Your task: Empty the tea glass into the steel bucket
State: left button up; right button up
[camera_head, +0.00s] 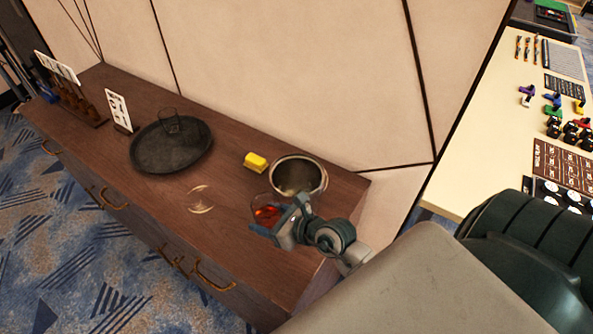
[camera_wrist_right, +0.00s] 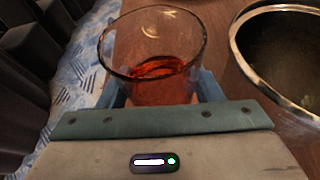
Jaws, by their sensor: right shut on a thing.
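The tea glass (camera_wrist_right: 152,45) is clear and holds red-orange tea (camera_wrist_right: 150,82) in its lower part. My right gripper (camera_head: 265,222) is shut on the tea glass, which looks close to upright; the tea also shows in the head view (camera_head: 267,213). The steel bucket (camera_head: 323,183) stands on the wooden cabinet top, just behind the glass in the head view. In the right wrist view the bucket (camera_wrist_right: 236,48) is to the right of the glass, apart from it, with its dark inside partly visible. My left gripper is not in view.
A yellow sponge-like block (camera_head: 256,162) lies left of the bucket. A clear glass saucer (camera_head: 200,200) lies near the cabinet's front. White cards (camera_head: 118,110) stand farther left. The wall rises behind the cabinet.

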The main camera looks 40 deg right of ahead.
aim_at(274, 195)
jog(key=shift+m+y, duration=0.4)
jog(key=shift+m, duration=0.2)
jog(key=r+p, duration=0.3)
jog(key=r, duration=0.2)
jog(key=r+p, duration=0.2)
jog(key=r, duration=0.1)
jog(key=shift+w+d+p, duration=0.2)
jog(key=shift+d+p, duration=0.1)
jog(key=shift+d, duration=0.05)
jog(key=shift+d+f, duration=0.15)
jog(key=shift+d, duration=0.05)
jog(key=m, duration=0.1)
jog(key=d+y, duration=0.1)
jog(key=m, duration=0.1)
jog(key=shift+w+d+r+m+g+y, duration=0.25)
jog(key=shift+w+m+g+y, duration=0.05)
jog(key=shift+w+g+y, duration=0.1)
jog(key=shift+d+r, duration=0.2)
jog(key=shift+r, duration=0.05)
jog(key=shift+w+d+r+m+y+b, duration=0.15)
jog(key=shift+m+y+b, duration=0.45)
jog(key=shift+m+b, duration=0.5)
jog(key=shift+d+r+m+y+b, duration=0.15)
jog(key=shift+m+y+b, duration=0.45)
jog(key=shift+m+b, duration=0.45)
